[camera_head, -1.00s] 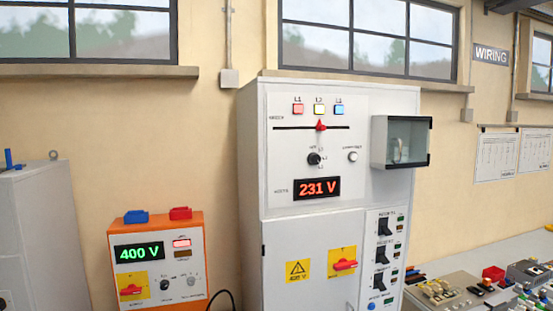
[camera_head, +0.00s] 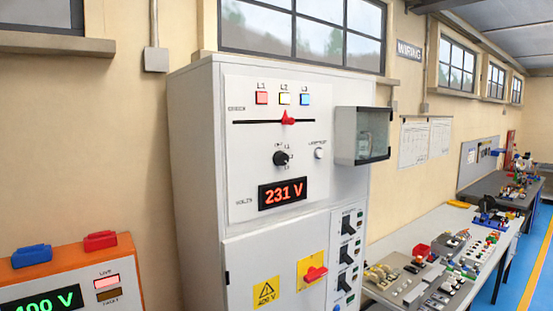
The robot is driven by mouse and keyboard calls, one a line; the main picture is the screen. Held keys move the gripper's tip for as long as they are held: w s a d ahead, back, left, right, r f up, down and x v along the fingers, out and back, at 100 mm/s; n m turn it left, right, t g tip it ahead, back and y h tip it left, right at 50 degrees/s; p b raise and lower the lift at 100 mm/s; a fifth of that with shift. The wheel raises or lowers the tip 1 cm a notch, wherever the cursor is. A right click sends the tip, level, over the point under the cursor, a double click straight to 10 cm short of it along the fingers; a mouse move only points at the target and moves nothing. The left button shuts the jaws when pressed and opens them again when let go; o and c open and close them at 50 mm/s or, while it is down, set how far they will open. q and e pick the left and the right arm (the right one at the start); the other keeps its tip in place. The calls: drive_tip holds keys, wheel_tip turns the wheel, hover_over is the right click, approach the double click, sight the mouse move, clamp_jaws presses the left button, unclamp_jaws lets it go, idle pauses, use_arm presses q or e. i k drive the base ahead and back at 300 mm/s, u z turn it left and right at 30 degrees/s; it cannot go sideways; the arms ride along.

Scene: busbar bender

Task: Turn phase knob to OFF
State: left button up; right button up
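The phase knob (camera_head: 281,158) is a black round knob with a light mark, on the upper panel of the white cabinet (camera_head: 200,170). Small labels sit around it, with OFF at its upper left and L1, L2, L3 on its right side. Its exact pointing is too small to tell. Below it a red display (camera_head: 282,193) reads 231 V. Above it are the L1, L2 and L3 lamps (camera_head: 285,98) and a red pointer (camera_head: 288,118) on a black slider line. Neither of my grippers is in view.
A clear-fronted box (camera_head: 362,135) sticks out from the cabinet's right side. An orange unit (camera_head: 125,262) stands at the lower left. A bench with parts (camera_head: 440,225) runs along the right wall.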

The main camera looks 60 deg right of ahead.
sight(279, 158)
drive_tip(key=z, duration=0.4)
drive_tip(key=i, duration=0.65)
drive_tip(key=z, duration=0.7)
